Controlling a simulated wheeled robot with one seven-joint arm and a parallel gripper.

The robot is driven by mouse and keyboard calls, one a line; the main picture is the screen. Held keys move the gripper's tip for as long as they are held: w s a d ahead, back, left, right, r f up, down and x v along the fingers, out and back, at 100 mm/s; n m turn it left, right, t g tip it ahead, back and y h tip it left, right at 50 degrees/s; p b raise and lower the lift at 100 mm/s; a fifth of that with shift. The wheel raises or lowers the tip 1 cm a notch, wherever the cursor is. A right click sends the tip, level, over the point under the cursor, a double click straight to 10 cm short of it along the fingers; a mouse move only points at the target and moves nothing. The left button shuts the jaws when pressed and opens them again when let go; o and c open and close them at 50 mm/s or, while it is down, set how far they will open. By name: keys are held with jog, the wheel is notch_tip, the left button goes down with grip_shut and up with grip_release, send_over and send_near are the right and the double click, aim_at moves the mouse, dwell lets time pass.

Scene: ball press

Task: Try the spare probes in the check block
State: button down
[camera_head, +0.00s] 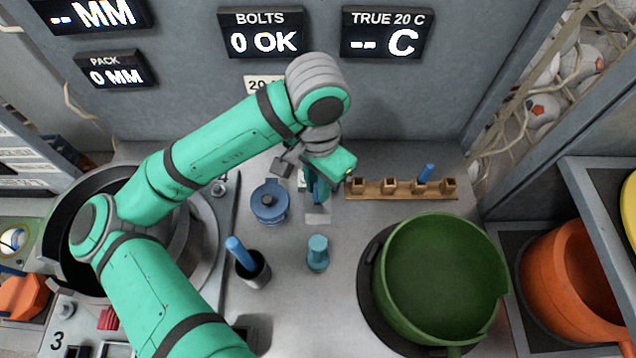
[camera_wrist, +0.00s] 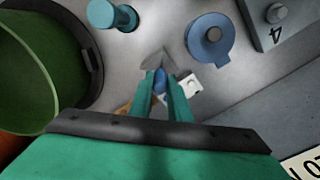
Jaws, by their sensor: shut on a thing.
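My gripper (camera_head: 318,192) points down at the middle of the bench. In the wrist view its fingers (camera_wrist: 166,90) are shut on a blue probe (camera_wrist: 160,80), mostly hidden between them. A small white block with a dark hole (camera_wrist: 192,83) sits close beside the fingers; I cannot tell if it is the check block. A second blue probe (camera_head: 425,173) stands tilted in a wooden rack (camera_head: 405,188) with several square sockets. A third blue probe (camera_head: 238,250) leans in a dark cup (camera_head: 257,274). Whether the held probe touches anything below is unclear.
A blue round lidded piece (camera_head: 269,203) stands left of my gripper, a teal knobbed piece (camera_head: 317,253) in front. A large green tub (camera_head: 440,278) fills the right. An orange bin (camera_head: 575,285) lies beyond the bench. Displays (camera_head: 262,33) hang on the back wall.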

jog(key=shift+f, duration=0.2)
jog(key=shift+d+f, duration=0.15)
jog(key=shift+f, duration=0.35)
jog(key=c, duration=1.6)
grip_release()
jog(key=shift+f, duration=0.1)
jog(key=shift+o, duration=0.2)
jog(key=r, duration=0.8)
jog(key=shift+w+a+r, duration=0.2)
jog(key=shift+r, duration=0.15)
jog(key=shift+w, duration=0.15)
